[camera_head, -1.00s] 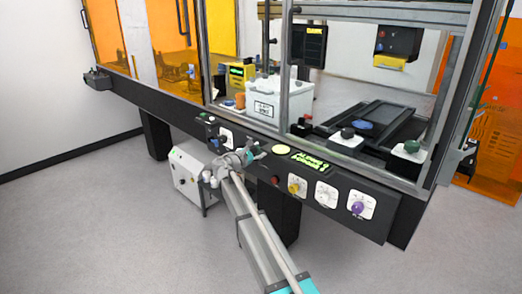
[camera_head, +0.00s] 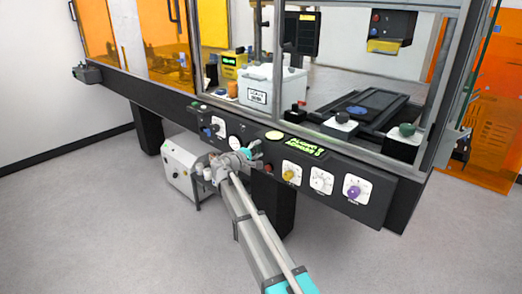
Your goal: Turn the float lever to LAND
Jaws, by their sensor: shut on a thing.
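My gripper (camera_head: 252,152) is at the front control panel (camera_head: 379,215) of the machine, left of a red button (camera_head: 268,168). Its teal-tipped fingers are shut on a small control on the panel face, which I take to be the float lever. The fingers and gripper body hide nearly all of it, so its angle cannot be told. The LAND mark cannot be read at this size.
Right of the gripper are a yellow knob (camera_head: 290,173), a white dial (camera_head: 321,180) and a purple knob (camera_head: 354,190). A blue knob (camera_head: 207,131) is to the left. A white cabinet (camera_head: 180,165) stands below left. Grey floor is clear in front.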

